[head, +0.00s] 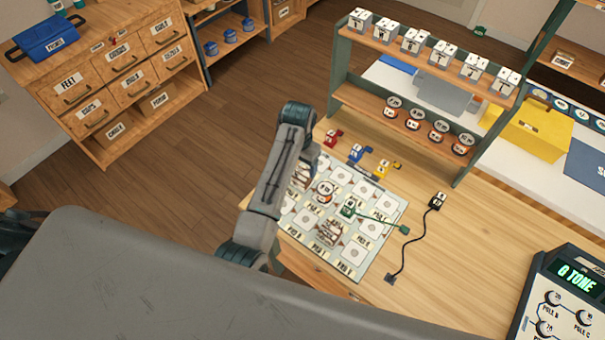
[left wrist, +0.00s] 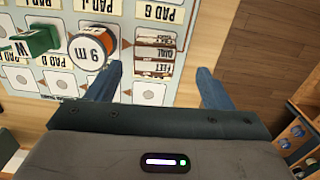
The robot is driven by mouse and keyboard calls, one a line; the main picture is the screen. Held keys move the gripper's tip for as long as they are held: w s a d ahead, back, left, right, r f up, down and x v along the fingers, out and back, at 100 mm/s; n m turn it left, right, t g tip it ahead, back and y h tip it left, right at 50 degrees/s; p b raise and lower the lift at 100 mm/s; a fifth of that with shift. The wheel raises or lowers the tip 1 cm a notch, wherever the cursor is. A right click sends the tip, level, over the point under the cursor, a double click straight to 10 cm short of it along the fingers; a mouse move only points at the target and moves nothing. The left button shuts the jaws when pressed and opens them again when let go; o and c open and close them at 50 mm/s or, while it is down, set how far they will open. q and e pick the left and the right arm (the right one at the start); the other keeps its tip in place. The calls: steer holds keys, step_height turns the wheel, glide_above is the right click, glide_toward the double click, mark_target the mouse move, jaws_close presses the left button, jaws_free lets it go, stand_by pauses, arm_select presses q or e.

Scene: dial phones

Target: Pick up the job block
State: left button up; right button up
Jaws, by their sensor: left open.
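A brown and white block (left wrist: 155,48) with stacked lettering, reading something like DIAL and FEET, sits on the pad board (left wrist: 150,10). It fits the job block. In the head view this block (head: 302,174) is at the board's left edge, partly hidden by my arm. A similar lettered block (head: 330,234) stands lower on the board. My left gripper (left wrist: 158,70) is open, with its fingers on either side of and just short of the first block, touching nothing that I can see. In the head view the left gripper (head: 311,164) is mostly hidden. My right gripper is not in view.
Red (head: 332,137), blue (head: 357,153) and yellow (head: 383,168) pieces lie behind the board. A shelf rack (head: 340,75) is at the back; a tone box (head: 570,290) is at right.

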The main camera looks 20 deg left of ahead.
mark_target(302, 174)
arm_select(q)
steer(key=shift+w+f, duration=0.1)
steer(key=shift+f, duration=0.45)
steer(key=f+p, duration=0.1)
steer(key=f, duration=0.1)
steer(key=f+p, duration=0.1)
steer(key=f, duration=0.1)
steer(key=shift+d+p, duration=0.3)
steer(key=shift+d, duration=0.1)
steer(key=shift+f, duration=0.45)
steer(key=shift+c, duration=0.4)
steer(key=c, duration=1)
